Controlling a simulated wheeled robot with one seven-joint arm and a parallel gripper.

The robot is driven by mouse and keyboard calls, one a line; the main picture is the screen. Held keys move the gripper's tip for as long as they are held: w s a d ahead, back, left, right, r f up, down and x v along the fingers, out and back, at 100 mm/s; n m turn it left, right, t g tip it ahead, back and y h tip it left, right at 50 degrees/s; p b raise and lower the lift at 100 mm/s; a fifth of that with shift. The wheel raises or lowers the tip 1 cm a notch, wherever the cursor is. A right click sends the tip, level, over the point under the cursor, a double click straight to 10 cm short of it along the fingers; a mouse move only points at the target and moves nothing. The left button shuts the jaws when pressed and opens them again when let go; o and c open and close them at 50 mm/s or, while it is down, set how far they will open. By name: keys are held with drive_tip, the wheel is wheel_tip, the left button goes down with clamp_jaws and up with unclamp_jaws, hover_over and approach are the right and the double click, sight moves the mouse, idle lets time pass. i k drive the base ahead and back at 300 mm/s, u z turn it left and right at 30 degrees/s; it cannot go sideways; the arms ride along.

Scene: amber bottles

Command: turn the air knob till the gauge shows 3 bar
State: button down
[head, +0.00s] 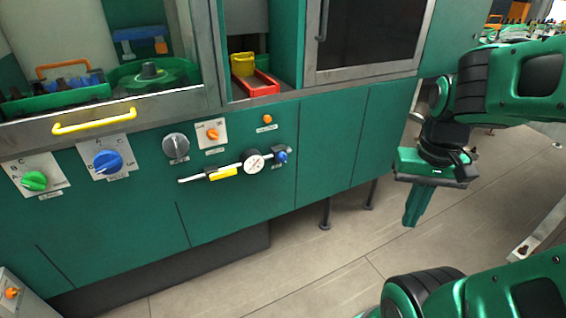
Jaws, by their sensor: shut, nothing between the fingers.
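The round white gauge (253,162) sits on a short pipe on the green machine front. Its dial is too small to read. A blue knob (281,156) is at the right end of that pipe, just right of the gauge; the label beside it is too small to read. My gripper (411,222) is shut and empty, pointing down in front of the machine's right side. It is well to the right of the blue knob and lower, apart from it.
A yellow piece (222,173) sits on the pipe left of the gauge. A grey knob (176,146), an orange knob (213,134), a blue selector (108,162) and a green selector (35,181) are further left. A yellow handle (94,121) sticks out above. The floor (345,255) ahead is clear.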

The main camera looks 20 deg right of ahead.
sight(282, 157)
drive_tip(key=z, duration=1.05)
drive_tip(key=k, duration=0.85)
drive_tip(key=u, duration=0.75)
drive_tip(key=i, duration=1)
drive_tip(key=z, duration=0.1)
